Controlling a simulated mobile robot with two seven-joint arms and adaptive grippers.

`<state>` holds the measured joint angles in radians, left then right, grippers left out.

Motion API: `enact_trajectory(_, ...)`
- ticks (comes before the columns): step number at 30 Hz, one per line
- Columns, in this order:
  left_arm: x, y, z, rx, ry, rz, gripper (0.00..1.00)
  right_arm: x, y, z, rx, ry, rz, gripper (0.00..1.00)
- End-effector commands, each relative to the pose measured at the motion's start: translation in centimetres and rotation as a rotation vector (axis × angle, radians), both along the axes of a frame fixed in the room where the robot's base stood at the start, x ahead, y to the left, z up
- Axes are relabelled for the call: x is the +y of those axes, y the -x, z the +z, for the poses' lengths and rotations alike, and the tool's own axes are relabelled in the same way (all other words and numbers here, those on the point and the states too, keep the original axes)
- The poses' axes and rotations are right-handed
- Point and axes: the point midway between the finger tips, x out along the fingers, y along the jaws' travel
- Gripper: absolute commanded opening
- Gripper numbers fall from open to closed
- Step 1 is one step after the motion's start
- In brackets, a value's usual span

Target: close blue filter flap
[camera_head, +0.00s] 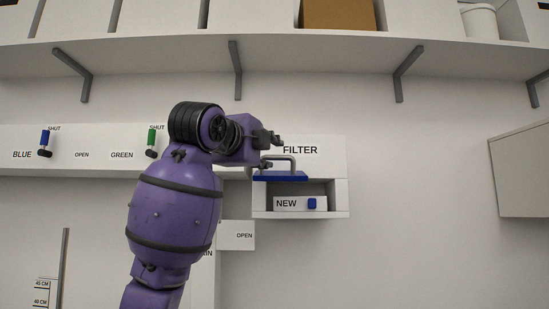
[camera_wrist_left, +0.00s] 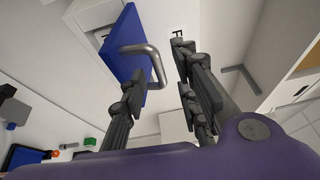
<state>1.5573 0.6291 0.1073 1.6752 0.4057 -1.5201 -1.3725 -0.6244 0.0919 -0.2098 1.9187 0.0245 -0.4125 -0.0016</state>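The blue filter flap (camera_head: 281,176) stands out roughly level at the top of the filter box opening in the head view, so the box front is open. Its grey handle (camera_head: 291,162) rises from it. The flap (camera_wrist_left: 121,45) and the bent metal handle (camera_wrist_left: 153,58) also show in the left wrist view. My left gripper (camera_head: 269,151) is at the left end of the handle. In the left wrist view its fingers (camera_wrist_left: 160,60) are apart, with part of the handle between or just beyond them; contact is unclear. My right gripper is not in view.
The filter box (camera_head: 342,200) holds a white block marked NEW (camera_head: 286,203) with a blue tab. A blue lever (camera_head: 44,141) and a green lever (camera_head: 151,140) are on the wall panel at left. A bracketed shelf (camera_head: 300,52) runs above.

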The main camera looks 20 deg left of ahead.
Motion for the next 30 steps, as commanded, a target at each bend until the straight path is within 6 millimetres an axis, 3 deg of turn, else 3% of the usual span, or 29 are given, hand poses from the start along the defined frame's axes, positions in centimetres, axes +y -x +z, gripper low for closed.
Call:
enact_trajectory(3,-0.4,-2.2,-0.2,0.007,0.001,-0.003,0.29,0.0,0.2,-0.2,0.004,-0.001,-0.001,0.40)
enact_trajectory(9,-0.6,-4.3,0.1,0.002,0.003,-0.002,0.29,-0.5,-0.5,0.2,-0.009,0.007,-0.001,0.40)
enact_trajectory(19,-0.6,-4.8,0.0,0.001,0.002,-0.001,0.29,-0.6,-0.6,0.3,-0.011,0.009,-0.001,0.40)
enact_trajectory(26,-0.6,-4.8,0.0,0.001,0.002,-0.001,0.00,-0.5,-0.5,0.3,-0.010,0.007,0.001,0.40)
enact_trajectory(30,-0.6,-4.8,0.0,0.001,0.002,-0.001,0.00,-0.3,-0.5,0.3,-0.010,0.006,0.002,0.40)
